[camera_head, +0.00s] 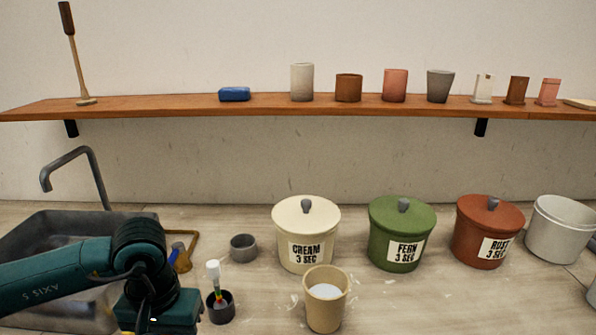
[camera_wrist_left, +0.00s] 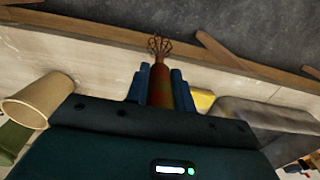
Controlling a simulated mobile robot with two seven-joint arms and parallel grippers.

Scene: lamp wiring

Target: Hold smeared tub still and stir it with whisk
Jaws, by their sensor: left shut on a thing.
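My left gripper (camera_wrist_left: 161,88) is shut on the whisk, with its blue fingers on either side of the red-brown handle (camera_wrist_left: 160,85). The whisk's wire head (camera_wrist_left: 160,46) points away from the gripper. In the head view my left arm comes in over the sink side, and I cannot clearly make out the whisk there. A tan tub (camera_head: 325,313) with white contents stands upright on the counter, with white smears around it. It stands apart from my left gripper, and a tan tub also shows in the left wrist view (camera_wrist_left: 34,103). My right gripper is not in view.
Lidded cream (camera_head: 306,232), green (camera_head: 402,232) and rust (camera_head: 484,232) canisters stand behind the tub. A small grey cup (camera_head: 243,248) and a dark cup (camera_head: 221,310) holding a white-topped stick stand left of it. A sink (camera_head: 40,235) is at left. A shelf (camera_head: 200,105) runs above.

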